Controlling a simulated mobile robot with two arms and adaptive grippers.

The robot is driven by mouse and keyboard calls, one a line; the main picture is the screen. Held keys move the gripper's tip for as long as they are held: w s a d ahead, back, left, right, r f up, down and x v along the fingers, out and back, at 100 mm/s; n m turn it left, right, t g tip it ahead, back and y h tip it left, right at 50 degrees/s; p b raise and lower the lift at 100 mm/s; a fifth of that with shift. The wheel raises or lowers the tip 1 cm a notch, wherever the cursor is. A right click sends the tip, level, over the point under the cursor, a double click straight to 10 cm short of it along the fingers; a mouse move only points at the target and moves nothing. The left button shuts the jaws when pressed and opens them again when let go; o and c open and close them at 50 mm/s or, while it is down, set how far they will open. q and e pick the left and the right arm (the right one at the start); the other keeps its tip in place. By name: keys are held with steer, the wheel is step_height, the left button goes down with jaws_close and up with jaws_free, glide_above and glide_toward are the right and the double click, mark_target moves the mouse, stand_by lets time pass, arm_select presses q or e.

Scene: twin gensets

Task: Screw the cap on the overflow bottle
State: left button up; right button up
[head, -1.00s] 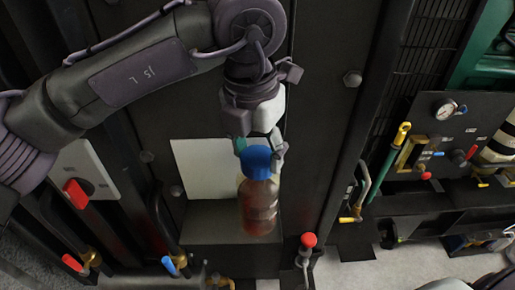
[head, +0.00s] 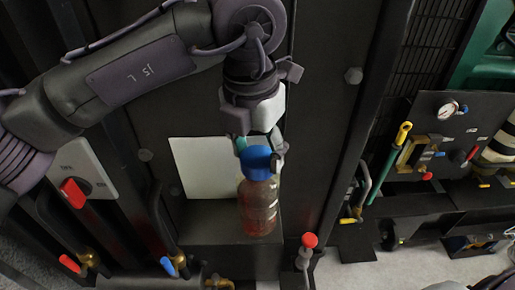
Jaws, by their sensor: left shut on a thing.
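The overflow bottle (head: 258,208) stands upright on a dark ledge in the middle of the head view, with reddish-brown contents. The blue cap (head: 256,163) is at the bottle's mouth; I cannot tell how far it is seated. My left gripper (head: 262,146) comes down from above and is shut on the cap, its fingers partly hidden behind it.
A white plate (head: 204,167) is behind the bottle. A red-handled switch (head: 73,192) is at left, and a red-knobbed lever (head: 308,241) stands right of the bottle. A pressure gauge (head: 447,109) and a green-handled lever (head: 389,160) are farther right.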

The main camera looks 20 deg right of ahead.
arm_select(q)
steer(key=shift+f+b, duration=0.2)
steer(key=shift+b, duration=0.3)
stand_by(0.8)
steer(key=shift+m, duration=0.5)
steer(key=m, duration=0.2)
steer(key=shift+m+b, duration=0.3)
steer(key=shift+b, duration=0.1)
steer(key=shift+m+g, duration=0.3)
steer(key=shift+m, duration=0.2)
steer(key=m, duration=0.4)
steer(key=shift+w+m+g, duration=0.1)
steer(key=shift+m+g, duration=0.2)
